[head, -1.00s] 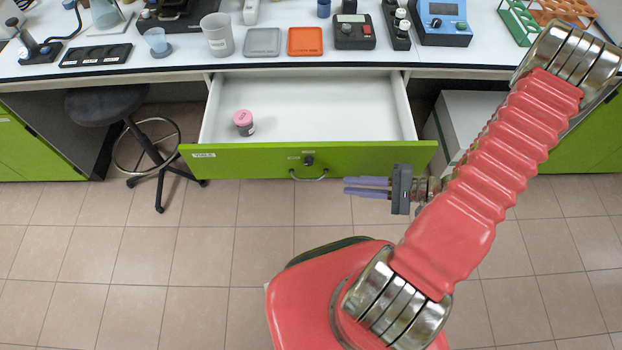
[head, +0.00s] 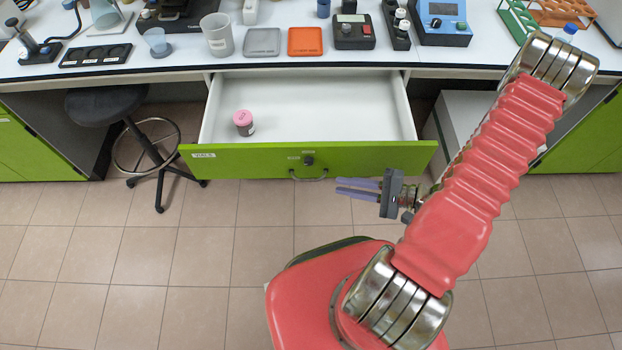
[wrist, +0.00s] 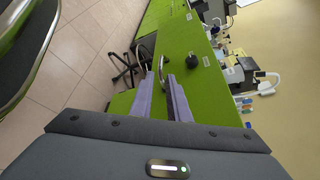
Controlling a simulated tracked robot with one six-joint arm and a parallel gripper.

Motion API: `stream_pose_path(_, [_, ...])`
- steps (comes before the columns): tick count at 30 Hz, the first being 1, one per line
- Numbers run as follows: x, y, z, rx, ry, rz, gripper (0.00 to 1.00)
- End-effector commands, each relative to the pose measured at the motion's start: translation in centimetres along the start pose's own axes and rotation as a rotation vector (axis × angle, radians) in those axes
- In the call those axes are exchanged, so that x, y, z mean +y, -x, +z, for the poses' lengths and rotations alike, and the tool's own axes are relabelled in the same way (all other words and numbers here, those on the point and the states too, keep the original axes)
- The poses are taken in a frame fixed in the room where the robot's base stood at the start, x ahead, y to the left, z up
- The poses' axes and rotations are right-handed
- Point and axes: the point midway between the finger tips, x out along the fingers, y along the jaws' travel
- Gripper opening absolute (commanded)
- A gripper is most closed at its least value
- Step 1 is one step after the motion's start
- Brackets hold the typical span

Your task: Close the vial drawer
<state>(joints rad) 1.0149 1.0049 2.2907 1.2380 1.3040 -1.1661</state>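The vial drawer (head: 380,160) with its green front is pulled out from under the bench. A small vial with a pink cap (head: 243,122) stands inside it at the left. The drawer's curved metal handle (head: 309,178) and black lock (head: 308,161) sit mid-front; the handle also shows in the wrist view (wrist: 162,66). My gripper (head: 338,188) is in front of the drawer's right half, to the right of the handle and apart from it. Its two purple fingers are parted and empty; in the wrist view (wrist: 158,70) they point toward the handle.
The bench top (head: 190,60) above carries trays, a beaker (head: 217,35), instruments and racks. A black stool (head: 107,104) stands left of the drawer. A white cabinet (head: 470,115) is under the bench at right. The tiled floor before the drawer is clear.

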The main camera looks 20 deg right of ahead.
Motion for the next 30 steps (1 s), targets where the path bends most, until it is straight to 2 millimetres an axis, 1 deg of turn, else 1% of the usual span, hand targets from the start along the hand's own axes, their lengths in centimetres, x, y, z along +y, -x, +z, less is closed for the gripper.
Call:
stream_pose_path(3, [0.0, -1.4, 0.0, -0.003, 0.000, 0.001, 0.15])
stream_pose_path(15, [0.1, -5.7, 0.1, -0.003, 0.000, 0.003, 0.15])
stream_pose_path(24, [0.0, -8.8, 0.1, -0.004, 0.000, 0.002, 0.15])
stream_pose_path(30, [0.0, -10.4, 0.0, -0.002, 0.001, 0.002, 0.15])
